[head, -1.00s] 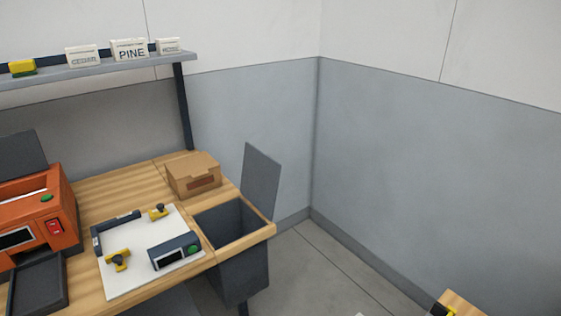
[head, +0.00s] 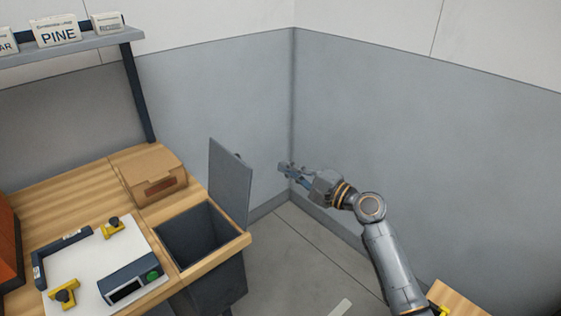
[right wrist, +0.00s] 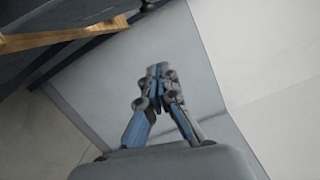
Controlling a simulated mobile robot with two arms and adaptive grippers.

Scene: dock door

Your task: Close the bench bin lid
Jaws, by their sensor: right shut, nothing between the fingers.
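The bench bin (head: 208,285) is a dark grey box set into the right end of the wooden bench, and its inside looks empty. Its grey lid (head: 231,182) stands upright on the bin's right side, so the bin is open. My right gripper (head: 284,168) is to the right of the lid, apart from it, in front of the grey walls' corner. In the right wrist view the fingers (right wrist: 158,72) are closed together with nothing between them. My left gripper does not show.
A cardboard box (head: 153,180) stands on the bench behind the bin. A white mat (head: 75,255) with yellow clamps and a dark device (head: 133,280) lies left of it. A shelf (head: 70,43) with labelled blocks is above.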

